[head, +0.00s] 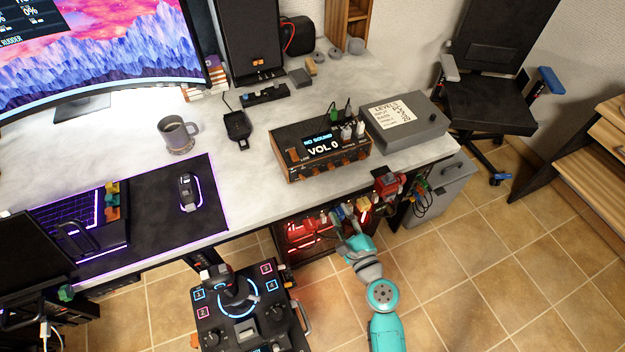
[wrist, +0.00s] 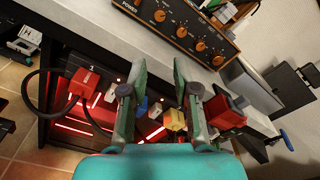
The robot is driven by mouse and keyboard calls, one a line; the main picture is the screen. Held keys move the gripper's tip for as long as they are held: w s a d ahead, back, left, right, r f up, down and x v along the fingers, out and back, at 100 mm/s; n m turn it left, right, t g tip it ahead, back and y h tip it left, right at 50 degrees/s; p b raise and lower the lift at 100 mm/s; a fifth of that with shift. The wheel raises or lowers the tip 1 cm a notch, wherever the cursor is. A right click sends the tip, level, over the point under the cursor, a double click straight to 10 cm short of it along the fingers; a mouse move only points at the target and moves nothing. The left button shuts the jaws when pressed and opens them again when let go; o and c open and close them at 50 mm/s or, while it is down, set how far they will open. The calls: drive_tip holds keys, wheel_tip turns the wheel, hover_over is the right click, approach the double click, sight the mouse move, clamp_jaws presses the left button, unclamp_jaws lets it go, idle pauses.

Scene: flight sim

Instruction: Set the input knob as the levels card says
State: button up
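The amplifier (head: 322,153) is a dark box with wood-toned edges on the desk, its display reading "NO SOUND" and "VOL 0". A row of orange knobs (head: 337,167) runs along its lower front; which one is the input knob is too small to read. In the wrist view the orange knobs (wrist: 197,46) show on the tilted front panel, with "POWER" at its left end. The levels card (head: 391,113) lies on a grey box right of the amplifier; its lines are mostly unreadable here. My gripper (wrist: 160,72) is open and empty, below and in front of the amplifier, apart from it.
The desk edge (head: 400,173) lies between my gripper and the amplifier. Under it are a red-lit case (head: 305,232) and several coloured plugs. A joystick panel (head: 238,305) stands left of my arm. A grey box (head: 425,125) sits right of the amplifier.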

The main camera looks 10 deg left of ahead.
sight(317, 174)
drive_tip(key=shift+m+y, duration=0.3)
drive_tip(key=shift+m, duration=0.1)
drive_tip(key=x, duration=0.8)
drive_tip(key=r+x, duration=0.1)
drive_tip(key=x, duration=0.4)
drive_tip(key=shift+s+a+r, duration=0.15)
drive_tip(key=shift+s+a, duration=0.1)
drive_tip(key=shift+a, duration=0.15)
clamp_jaws()
